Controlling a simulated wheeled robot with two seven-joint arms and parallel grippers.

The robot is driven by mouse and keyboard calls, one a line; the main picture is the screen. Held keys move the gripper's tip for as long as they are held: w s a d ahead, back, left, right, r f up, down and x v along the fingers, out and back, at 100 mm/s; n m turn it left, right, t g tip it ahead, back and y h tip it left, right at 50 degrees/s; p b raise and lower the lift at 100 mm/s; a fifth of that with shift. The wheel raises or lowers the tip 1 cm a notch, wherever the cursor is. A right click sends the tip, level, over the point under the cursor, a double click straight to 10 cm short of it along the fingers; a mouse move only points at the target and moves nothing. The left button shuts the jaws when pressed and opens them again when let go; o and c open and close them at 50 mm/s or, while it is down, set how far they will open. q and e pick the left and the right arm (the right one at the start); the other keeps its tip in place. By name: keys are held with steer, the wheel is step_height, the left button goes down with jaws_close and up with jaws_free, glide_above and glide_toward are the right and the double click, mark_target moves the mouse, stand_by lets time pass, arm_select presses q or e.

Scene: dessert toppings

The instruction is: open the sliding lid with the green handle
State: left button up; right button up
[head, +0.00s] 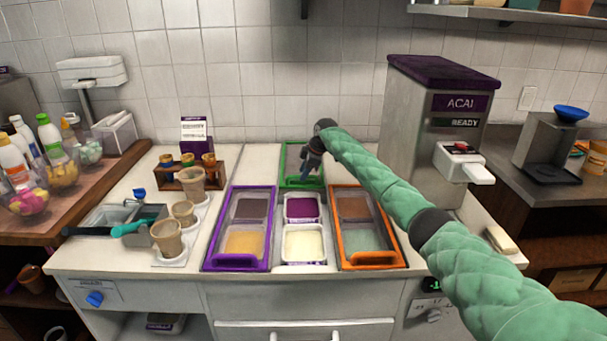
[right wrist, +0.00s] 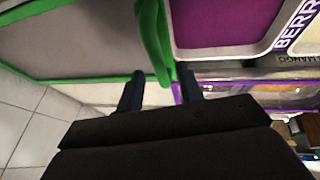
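The green-framed lid (head: 291,183) covers the bin at the back middle of the counter; my right gripper hides part of it. In the right wrist view the green handle (right wrist: 155,45) is a raised bar beside the lid's grey panel (right wrist: 75,35). My right gripper (head: 307,176) is over the front part of the green frame. In the right wrist view its two dark fingers (right wrist: 160,82) are apart, with the green handle between and just ahead of them. I cannot tell whether either finger touches it. My left gripper is not in view.
A purple-framed bin (head: 210,265) stands front left and an orange-framed bin (head: 372,262) front right. Between them are a purple-filled tub (head: 302,207) and a white-filled tub (head: 303,244). The acai machine (head: 420,125) stands right of my forearm. Cups (head: 167,238) stand at left.

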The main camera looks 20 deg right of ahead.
steer(key=shift+s+d+r, duration=0.15)
steer(key=shift+d+r, duration=0.1)
steer(key=shift+r, duration=0.25)
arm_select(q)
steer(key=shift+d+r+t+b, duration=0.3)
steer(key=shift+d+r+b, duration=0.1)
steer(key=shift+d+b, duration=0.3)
arm_select(e)
steer(key=shift+v, duration=2.9)
steer(key=shift+a, duration=0.1)
